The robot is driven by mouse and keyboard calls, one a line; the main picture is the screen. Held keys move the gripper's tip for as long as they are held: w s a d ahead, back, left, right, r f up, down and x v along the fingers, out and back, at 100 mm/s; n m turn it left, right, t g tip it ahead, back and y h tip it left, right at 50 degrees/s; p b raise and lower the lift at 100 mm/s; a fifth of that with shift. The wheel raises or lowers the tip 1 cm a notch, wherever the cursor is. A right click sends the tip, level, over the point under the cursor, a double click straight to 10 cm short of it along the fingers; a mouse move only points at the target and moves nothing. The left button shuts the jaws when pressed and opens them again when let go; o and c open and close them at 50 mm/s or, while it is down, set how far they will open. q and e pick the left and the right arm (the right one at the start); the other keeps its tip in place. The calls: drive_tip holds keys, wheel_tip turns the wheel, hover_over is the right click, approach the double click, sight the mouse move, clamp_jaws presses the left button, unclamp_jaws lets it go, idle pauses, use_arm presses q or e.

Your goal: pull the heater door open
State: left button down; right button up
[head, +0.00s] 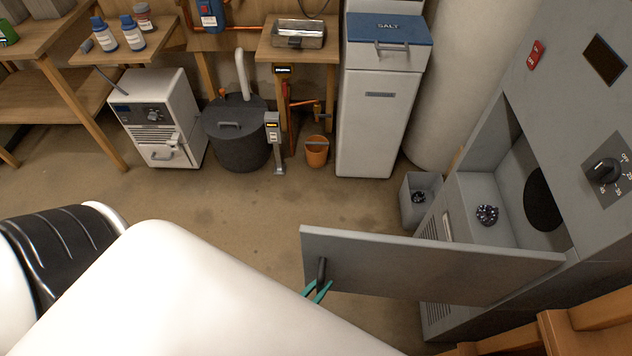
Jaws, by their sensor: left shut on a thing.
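The grey heater (597,140) stands at the right, with a dial and a red switch on its upper face. Its grey door (430,266) stands swung out from the heater's front, and the compartment behind it is exposed. A dark upright handle (321,272) sits near the door's free left end. My left gripper (320,289), with teal fingers, is shut on the handle. My white left arm hides much of the lower left. My right gripper is not in view.
A small grey bin (419,201) stands on the floor beyond the door. A dark clump (487,215) sits inside the open compartment. A white salt cabinet (378,120) and an orange bucket (316,151) stand at the back. The middle floor is clear. Wooden boards (585,325) lie at the lower right.

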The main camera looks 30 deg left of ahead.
use_arm(q)
drive_tip(key=shift+d, duration=0.1)
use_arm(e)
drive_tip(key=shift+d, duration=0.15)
use_arm(q)
drive_tip(key=c, duration=1.5)
unclamp_jaws()
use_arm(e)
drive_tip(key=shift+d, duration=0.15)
use_arm(q)
drive_tip(key=shift+o, duration=0.2)
